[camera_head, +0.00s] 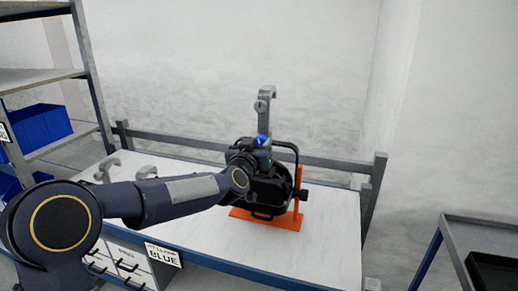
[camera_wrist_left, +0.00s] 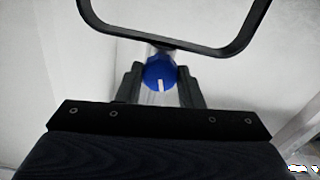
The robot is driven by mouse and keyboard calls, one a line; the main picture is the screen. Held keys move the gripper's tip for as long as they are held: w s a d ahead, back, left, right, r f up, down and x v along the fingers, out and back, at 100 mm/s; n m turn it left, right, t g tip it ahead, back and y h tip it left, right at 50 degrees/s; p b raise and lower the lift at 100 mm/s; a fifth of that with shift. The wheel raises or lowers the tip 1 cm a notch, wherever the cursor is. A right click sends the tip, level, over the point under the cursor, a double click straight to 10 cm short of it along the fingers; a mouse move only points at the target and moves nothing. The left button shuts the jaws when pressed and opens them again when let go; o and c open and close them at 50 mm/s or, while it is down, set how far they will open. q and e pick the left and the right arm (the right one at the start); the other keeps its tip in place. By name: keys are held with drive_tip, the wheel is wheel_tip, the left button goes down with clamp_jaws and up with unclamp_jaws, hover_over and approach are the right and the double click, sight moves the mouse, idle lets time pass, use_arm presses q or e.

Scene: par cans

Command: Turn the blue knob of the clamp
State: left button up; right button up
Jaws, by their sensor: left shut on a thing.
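The blue knob (camera_wrist_left: 160,73) sits between the two fingers of my left gripper (camera_wrist_left: 160,84) in the left wrist view. The fingers are shut on it from both sides. A white line on its face stands nearly upright. In the head view the blue knob (camera_head: 262,140) shows just above my left gripper (camera_head: 260,150). The grey clamp (camera_head: 265,108) rises behind it, with its hook at the top. The black par can (camera_head: 270,192) is below, partly hidden by my left wrist. My right gripper is not in view.
The par can is on an orange stand (camera_head: 285,219) on the white table (camera_head: 330,222). More grey clamps (camera_head: 106,168) lie at the table's left. A sign reading BLUE (camera_head: 163,254) hangs at the front edge. Shelves with blue bins (camera_head: 38,127) stand left; a cart (camera_head: 485,255) stands right.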

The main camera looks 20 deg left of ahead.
use_arm(q)
drive_tip(key=shift+n+b, duration=4.65)
drive_tip(key=shift+n, duration=5.25)
drive_tip(key=o, duration=1)
drive_tip(key=s+b, duration=0.1)
drive_tip(key=s, duration=0.6)
drive_tip(key=shift+s+a, duration=0.15)
drive_tip(key=shift+s, duration=0.25)
